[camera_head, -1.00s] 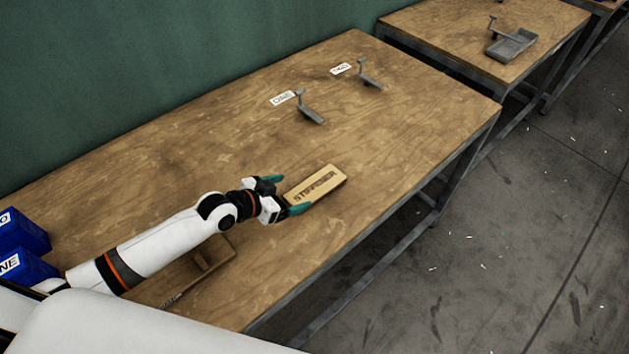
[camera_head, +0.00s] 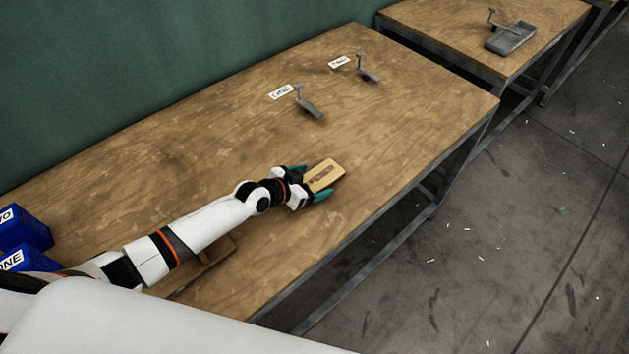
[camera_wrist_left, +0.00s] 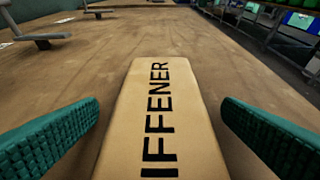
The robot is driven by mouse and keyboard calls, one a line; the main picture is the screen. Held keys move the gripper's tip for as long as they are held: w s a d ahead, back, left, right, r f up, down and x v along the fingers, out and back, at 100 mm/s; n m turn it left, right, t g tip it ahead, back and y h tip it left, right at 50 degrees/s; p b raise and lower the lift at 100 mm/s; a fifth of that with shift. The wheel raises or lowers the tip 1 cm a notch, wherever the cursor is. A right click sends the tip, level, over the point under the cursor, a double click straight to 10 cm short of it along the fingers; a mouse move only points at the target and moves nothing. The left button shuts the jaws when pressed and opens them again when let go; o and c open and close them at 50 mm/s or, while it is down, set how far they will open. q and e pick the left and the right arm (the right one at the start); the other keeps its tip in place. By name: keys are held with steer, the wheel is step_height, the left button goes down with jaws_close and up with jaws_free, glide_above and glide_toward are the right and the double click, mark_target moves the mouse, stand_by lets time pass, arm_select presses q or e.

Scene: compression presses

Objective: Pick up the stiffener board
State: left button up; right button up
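The stiffener board (camera_head: 325,175) is a flat tan block with dark lettering, lying on the wooden table. My left gripper (camera_head: 306,184) is open, its two teal fingers on either side of the board's near part. In the left wrist view the board (camera_wrist_left: 160,120) runs away between the fingers, with a gap on each side and "IFFENER" readable. The near end of the board is hidden by the gripper in the head view and cut off in the wrist view. My right gripper is not in view.
Two small grey presses (camera_head: 308,104) (camera_head: 367,70) stand farther back beside labels ONE (camera_head: 281,91) and TWO (camera_head: 339,62). Blue bins (camera_head: 28,260) sit at the left. A wooden item lies partly behind my arm. A second table (camera_head: 440,30) holds a grey tray (camera_head: 511,39).

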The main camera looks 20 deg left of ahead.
arm_select(q)
steer(key=c, duration=1.1)
